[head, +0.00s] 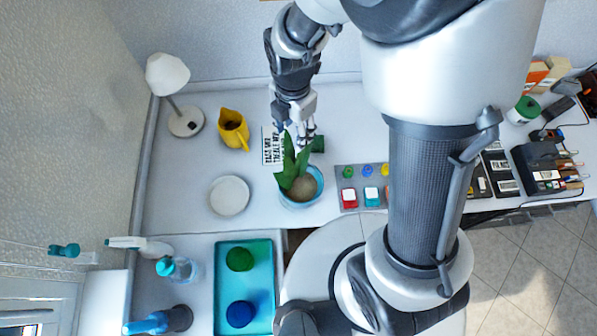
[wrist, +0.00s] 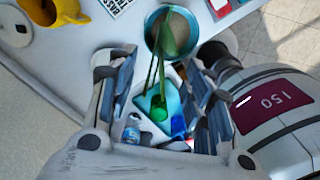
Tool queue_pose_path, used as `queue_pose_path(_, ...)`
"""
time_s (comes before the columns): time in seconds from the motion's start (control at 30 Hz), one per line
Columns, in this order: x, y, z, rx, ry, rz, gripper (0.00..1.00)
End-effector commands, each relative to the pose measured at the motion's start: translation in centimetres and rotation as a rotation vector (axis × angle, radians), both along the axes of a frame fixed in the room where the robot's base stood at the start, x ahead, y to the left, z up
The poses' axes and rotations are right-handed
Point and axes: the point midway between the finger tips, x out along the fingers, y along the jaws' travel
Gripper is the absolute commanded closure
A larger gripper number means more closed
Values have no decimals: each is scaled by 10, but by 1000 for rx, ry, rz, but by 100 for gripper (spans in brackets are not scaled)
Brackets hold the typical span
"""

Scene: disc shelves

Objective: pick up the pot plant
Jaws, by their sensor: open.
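The pot plant (head: 303,187) has long green leaves and a light blue pot and stands upright near the front edge of the white worktop. In the wrist view the pot (wrist: 153,32) is at the top centre, and its narrow leaves reach down between my fingers. My gripper (head: 303,138) is on the wall side of the plant, close to the leaves. In the wrist view the gripper (wrist: 163,95) has its fingers spread, with no pot between them. Whether a finger touches a leaf is unclear.
A white and black card (head: 271,147) is left of my gripper. A yellow jug (head: 233,130), white lamp (head: 180,112) and white plate (head: 229,196) are further left. A panel with coloured buttons (head: 350,175) is right of the pot. A teal tray (head: 263,249) is in front.

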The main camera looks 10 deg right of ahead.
Motion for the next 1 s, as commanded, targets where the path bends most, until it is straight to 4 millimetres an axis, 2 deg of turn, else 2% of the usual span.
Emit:
queue_pose_path(0.3, -9, 2, -44, -1, 4, -1, 54)
queue_pose_path(0.63, -9, 2, -50, 0, 0, -1, 54)
queue_pose_path(1.0, -9, 2, -50, 0, 0, -1, 78)
